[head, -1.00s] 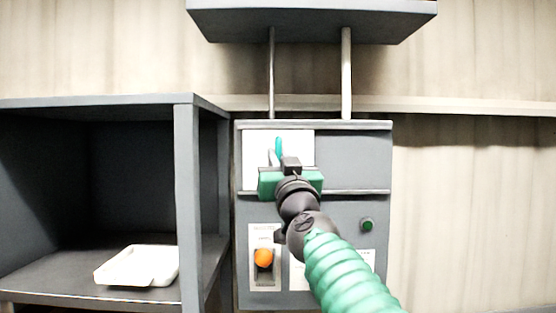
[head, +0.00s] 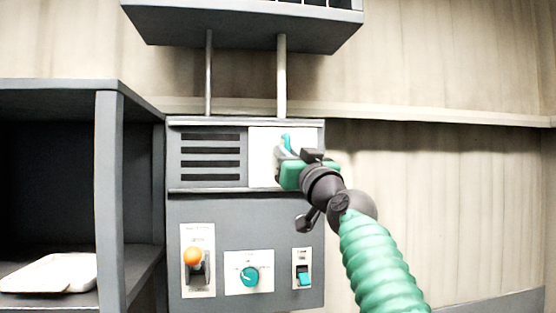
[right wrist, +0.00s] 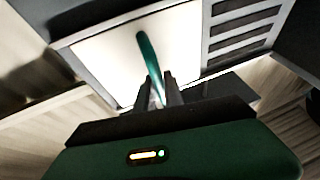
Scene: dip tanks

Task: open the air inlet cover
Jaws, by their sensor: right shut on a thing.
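The air inlet cover (head: 262,172) is a white sliding panel with a teal handle (head: 286,142). It sits at the right of the grey control box, and the dark slots of the air inlet (head: 211,158) show uncovered to its left. My right gripper (head: 288,153) is shut on the handle. In the right wrist view, the fingers (right wrist: 162,92) close around the lower part of the teal handle (right wrist: 149,55) on the white cover (right wrist: 110,60). The slots show there too (right wrist: 240,35). My left gripper is not in view.
Below the cover are an orange-knobbed lever (head: 193,257), a teal dial (head: 250,276) and a teal switch (head: 305,275). A grey shelf (head: 110,190) with a white tray (head: 50,273) stands at the left. A grey unit (head: 240,25) hangs above on two posts.

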